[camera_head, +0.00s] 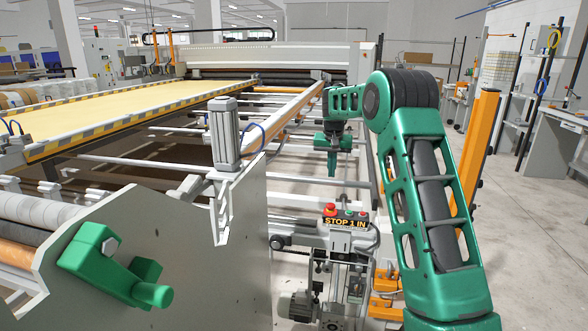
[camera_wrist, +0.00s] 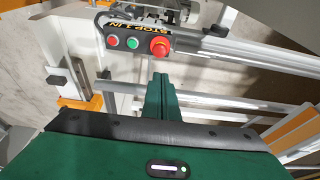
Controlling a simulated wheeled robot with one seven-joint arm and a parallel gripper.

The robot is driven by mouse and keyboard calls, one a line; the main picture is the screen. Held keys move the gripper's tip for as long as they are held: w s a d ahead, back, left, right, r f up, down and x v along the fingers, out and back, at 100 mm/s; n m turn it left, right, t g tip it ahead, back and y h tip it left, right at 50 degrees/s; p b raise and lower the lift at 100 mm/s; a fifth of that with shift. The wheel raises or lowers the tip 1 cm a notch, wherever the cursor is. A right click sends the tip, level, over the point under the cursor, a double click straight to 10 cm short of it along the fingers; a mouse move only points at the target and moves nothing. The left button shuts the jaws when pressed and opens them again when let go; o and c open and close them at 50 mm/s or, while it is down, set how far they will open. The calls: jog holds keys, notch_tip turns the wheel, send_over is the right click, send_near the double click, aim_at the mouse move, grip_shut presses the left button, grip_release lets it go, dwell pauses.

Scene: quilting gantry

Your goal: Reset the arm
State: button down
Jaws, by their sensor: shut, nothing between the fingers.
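My green arm rises at the right of the head view and bends at a dark elbow joint. Its forearm reaches left over the quilting gantry's rails. My gripper (camera_head: 332,174) hangs pointing down there, small in the picture. In the wrist view my gripper (camera_wrist: 160,76) is shut, its green fingers together, with nothing between them. The fingers are apart from the control box (camera_wrist: 123,41), which lies beyond their tips in that view. The box carries a red stop button (camera_wrist: 160,48) and two smaller buttons, red and green.
The control box (camera_head: 345,218) stands below my gripper in the head view, near a white frame plate (camera_head: 225,270). A yellow quilting bed (camera_head: 140,105) lies at left. An orange post (camera_head: 484,150) stands right of my arm. Open floor (camera_head: 530,230) lies at right.

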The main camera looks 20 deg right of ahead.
jog(key=s+a+r+g, duration=0.1)
jog(key=s+r, duration=0.2)
jog(key=s, duration=1.2)
jog(key=s+a+r+g, duration=0.1)
jog(key=s+r, duration=0.3)
jog(key=s, duration=1.1)
jog(key=s+a+f, duration=0.2)
jog(key=s, duration=0.7)
jog(key=s+a+f+y, duration=0.1)
jog(key=s+a+f, duration=0.2)
jog(key=s, duration=0.6)
jog(key=s+a+f+y, duration=0.1)
jog(key=s+a+f, duration=0.2)
jog(key=s, duration=0.6)
jog(key=shift+s+g, duration=0.2)
jog(key=shift+g, duration=0.2)
jog(key=shift+a, duration=0.1)
